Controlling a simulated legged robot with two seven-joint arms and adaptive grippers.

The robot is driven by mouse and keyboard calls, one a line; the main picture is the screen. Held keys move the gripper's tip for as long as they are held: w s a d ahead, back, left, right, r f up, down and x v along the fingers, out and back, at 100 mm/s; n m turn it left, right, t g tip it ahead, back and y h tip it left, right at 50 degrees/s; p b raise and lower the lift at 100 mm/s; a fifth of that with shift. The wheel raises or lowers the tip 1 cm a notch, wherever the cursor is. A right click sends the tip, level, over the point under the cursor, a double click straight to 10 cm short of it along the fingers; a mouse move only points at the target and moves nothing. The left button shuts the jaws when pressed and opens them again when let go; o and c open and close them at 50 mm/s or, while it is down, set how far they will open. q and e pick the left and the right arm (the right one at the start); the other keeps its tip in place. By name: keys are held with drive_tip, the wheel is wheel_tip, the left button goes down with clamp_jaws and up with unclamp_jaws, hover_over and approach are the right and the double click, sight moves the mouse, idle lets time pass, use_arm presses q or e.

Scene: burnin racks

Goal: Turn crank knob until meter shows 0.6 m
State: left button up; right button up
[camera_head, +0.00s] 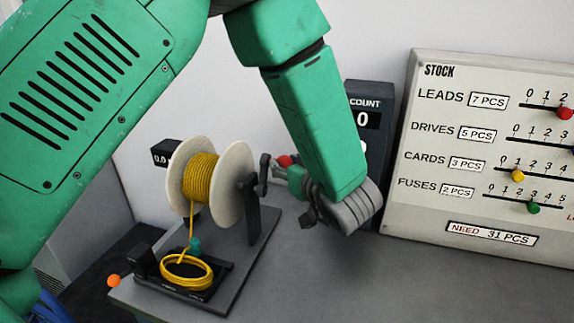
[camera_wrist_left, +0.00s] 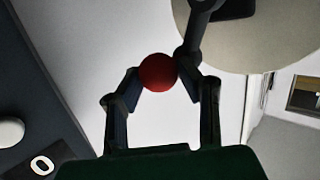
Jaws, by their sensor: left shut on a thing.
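A spool of yellow cord (camera_head: 201,178) with pale round flanges stands on a dark base plate (camera_head: 236,262). Its dark crank (camera_head: 263,172) is on the right side and ends in a red knob (camera_head: 285,161). My left gripper (camera_head: 288,172) is at the knob. In the left wrist view the red knob (camera_wrist_left: 158,72) sits between the two fingers of the gripper (camera_wrist_left: 156,80), which are shut on it. A small dark meter (camera_head: 161,153) behind the spool reads "0.0", with its right part hidden by the flange. My right gripper is not in view.
A coil of yellow cord (camera_head: 186,272) lies in a dark tray in front of the spool. A COUNT box (camera_head: 372,97) showing 0 and a STOCK board (camera_head: 450,205) with sliders stand to the right.

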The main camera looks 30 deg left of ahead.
use_arm(q)
drive_tip(key=shift+w+a+f+b, duration=0.15)
drive_tip(key=shift+w+f+b, duration=0.05)
drive_tip(key=shift+w+f, duration=0.3)
drive_tip(key=shift+w+a+f+b, duration=0.15)
drive_tip(key=shift+w+f+b, duration=0.05)
drive_tip(key=shift+w+f, duration=0.25)
drive_tip(key=shift+w+a+f+b, duration=0.1)
drive_tip(key=shift+w+f+b, duration=0.25)
drive_tip(key=shift+f, duration=0.25)
drive_tip(key=shift+w+a+f+b, duration=0.1)
drive_tip(key=shift+w+f+b, duration=0.2)
drive_tip(key=shift+f, duration=0.3)
wheel_tip(320, 180, down, 3)
drive_tip(key=shift+r+b, duration=0.2)
drive_tip(key=shift+b, duration=0.45)
